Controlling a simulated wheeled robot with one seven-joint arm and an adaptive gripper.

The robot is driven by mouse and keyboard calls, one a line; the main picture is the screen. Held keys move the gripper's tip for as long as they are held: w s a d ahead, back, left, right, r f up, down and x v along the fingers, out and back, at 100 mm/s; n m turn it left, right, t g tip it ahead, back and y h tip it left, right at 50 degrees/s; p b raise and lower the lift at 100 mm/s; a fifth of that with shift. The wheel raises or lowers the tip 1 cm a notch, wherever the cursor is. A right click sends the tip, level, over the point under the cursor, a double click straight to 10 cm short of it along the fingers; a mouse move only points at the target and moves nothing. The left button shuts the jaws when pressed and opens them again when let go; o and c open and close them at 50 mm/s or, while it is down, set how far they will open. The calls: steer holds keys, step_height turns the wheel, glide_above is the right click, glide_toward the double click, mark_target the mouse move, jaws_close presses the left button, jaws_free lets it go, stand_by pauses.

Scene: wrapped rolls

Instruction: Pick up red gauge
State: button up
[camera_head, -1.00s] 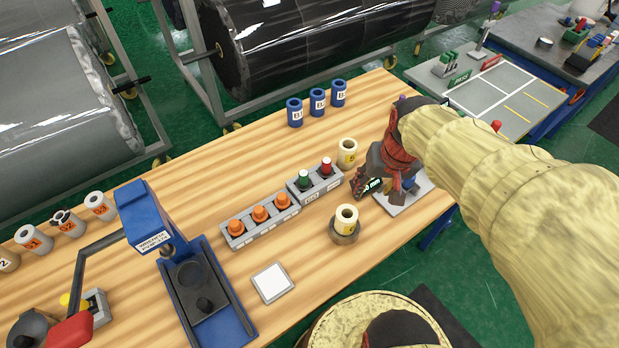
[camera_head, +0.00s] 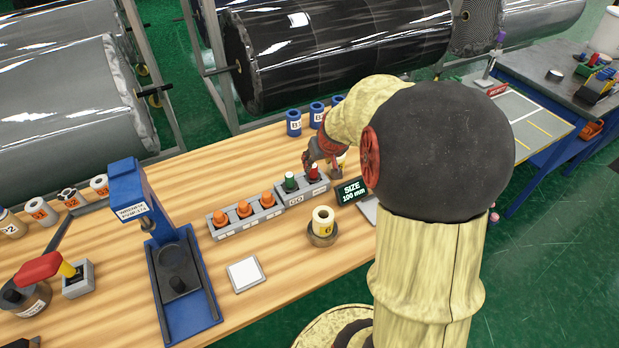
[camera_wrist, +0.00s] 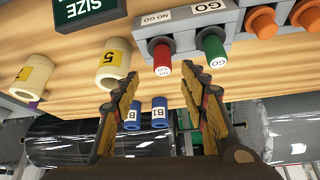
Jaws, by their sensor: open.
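The red gauge (camera_head: 314,172) stands upright in a grey holder (camera_head: 297,199), beside the green gauge (camera_head: 290,182). In the wrist view the red gauge (camera_wrist: 162,60) has a "NO GO" label, and the green gauge (camera_wrist: 213,46) has a "GO" label. My gripper (camera_head: 313,163) is just above and behind the red gauge in the head view, partly covering its top. In the wrist view my gripper (camera_wrist: 159,84) is open and empty. The red gauge lies just beyond the fingertips, between their lines, and the green one is near the right finger.
Orange-topped pieces (camera_head: 245,208) fill the adjoining rack. A cream roll (camera_head: 323,220) stands in a round cup in front, and a dark "SIZE 100 mm" display (camera_head: 352,190) is to the right. Blue rolls (camera_head: 293,122) stand behind. A blue press (camera_head: 177,260) is at the left.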

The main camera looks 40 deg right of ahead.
mark_target(314, 167)
steer(key=b+x, duration=0.1)
steer(key=x, duration=0.2)
steer(key=b+x, duration=0.1)
steer(key=x, duration=0.3)
steer(key=shift+a+f, duration=0.1)
steer(key=shift+a, duration=0.1)
steer(key=shift+c, duration=0.4)
jaws_close()
